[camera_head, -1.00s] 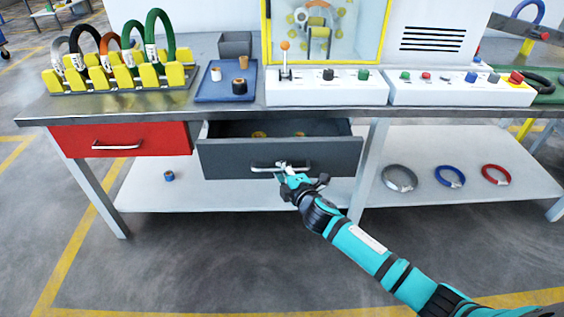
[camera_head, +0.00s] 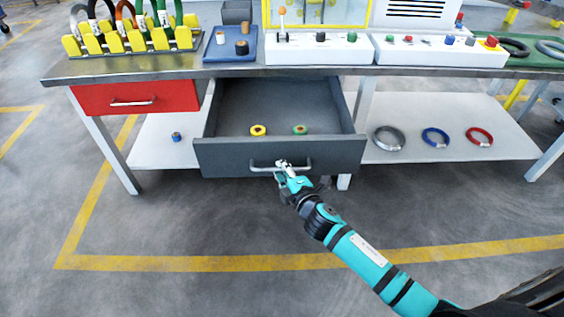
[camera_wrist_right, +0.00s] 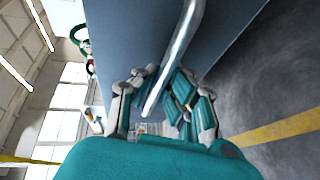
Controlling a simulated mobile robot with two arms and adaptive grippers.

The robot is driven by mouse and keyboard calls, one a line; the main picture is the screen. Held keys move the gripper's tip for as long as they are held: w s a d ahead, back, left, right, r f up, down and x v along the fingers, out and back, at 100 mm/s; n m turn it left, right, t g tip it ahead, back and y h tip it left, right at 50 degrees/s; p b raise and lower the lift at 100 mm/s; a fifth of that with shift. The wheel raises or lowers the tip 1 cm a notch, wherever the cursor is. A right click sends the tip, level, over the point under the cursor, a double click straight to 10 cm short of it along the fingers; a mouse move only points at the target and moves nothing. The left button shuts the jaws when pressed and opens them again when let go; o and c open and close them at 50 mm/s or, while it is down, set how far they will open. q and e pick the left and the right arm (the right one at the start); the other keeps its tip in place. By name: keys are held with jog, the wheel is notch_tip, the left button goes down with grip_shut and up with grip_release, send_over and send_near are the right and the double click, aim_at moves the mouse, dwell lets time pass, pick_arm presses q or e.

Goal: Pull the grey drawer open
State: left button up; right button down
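The grey drawer (camera_head: 225,158) under the workbench is pulled well out, and its inside shows from above. A yellow ring-shaped piece (camera_head: 258,130) and a green and orange one (camera_head: 300,129) lie in it. Its silver bar handle (camera_head: 262,168) is on the front face. My right gripper (camera_head: 284,166) is at the handle, and in the right wrist view the handle bar (camera_wrist_right: 177,62) runs down between the fingers (camera_wrist_right: 158,100). The fingers appear closed around the bar, though the contact is partly hidden. My left gripper is not in view.
A shut red drawer (camera_head: 140,97) is on the left. The lower shelf (camera_head: 455,150) holds grey, blue and red coils on the right and a small spool (camera_head: 176,136) on the left. The floor in front of the drawer is clear.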

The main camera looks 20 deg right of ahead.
jog(key=shift+s+a+r, duration=0.1)
jog(key=shift+s, duration=0.2)
jog(key=c, duration=1.4)
grip_release()
jog(key=v, duration=1.2)
